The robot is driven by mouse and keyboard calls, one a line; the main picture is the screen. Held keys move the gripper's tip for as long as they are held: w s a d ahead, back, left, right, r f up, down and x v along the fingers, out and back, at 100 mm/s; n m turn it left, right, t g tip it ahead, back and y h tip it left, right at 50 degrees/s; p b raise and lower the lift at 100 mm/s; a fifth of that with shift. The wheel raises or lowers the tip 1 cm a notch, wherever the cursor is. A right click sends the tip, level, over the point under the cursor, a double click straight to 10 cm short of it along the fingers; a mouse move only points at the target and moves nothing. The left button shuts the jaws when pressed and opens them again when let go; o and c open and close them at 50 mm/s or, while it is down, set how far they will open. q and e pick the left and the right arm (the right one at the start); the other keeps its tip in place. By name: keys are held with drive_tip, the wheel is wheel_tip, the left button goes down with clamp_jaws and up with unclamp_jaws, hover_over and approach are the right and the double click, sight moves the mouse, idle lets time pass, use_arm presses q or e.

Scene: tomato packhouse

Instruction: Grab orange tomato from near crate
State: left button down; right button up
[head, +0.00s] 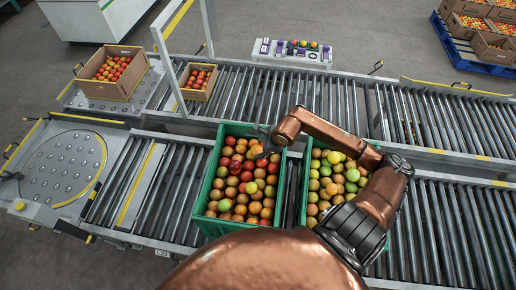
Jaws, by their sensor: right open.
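Two green crates full of tomatoes stand side by side on the near roller conveyor. The left crate (284,172) holds red, orange and a few green tomatoes, with orange tomatoes (240,209) mostly towards its near side. My right gripper (262,154) is open, small and dark, over the far right part of the left crate, close above the tomatoes. Its fingertips are hard to make out, and I see no tomato held in it. My left gripper is not in view.
A cardboard box of tomatoes (127,88) and a smaller box (184,93) stand at the back left. A white tray with colourful items (320,57) is behind the far conveyor. A round turntable (62,168) is at left. Rollers (450,220) right of the crates are clear.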

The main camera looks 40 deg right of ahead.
sight(259, 150)
drive_tip(key=x, duration=0.3)
drive_tip(key=shift+s+d+f, duration=0.15)
drive_tip(key=shift+s+f, duration=0.05)
drive_tip(key=shift+x, duration=1.45)
drive_tip(key=shift+d, duration=0.1)
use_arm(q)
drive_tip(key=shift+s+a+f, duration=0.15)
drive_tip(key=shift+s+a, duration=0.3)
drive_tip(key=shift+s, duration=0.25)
use_arm(e)
drive_tip(key=shift+s+r, duration=0.1)
drive_tip(key=c, duration=0.6)
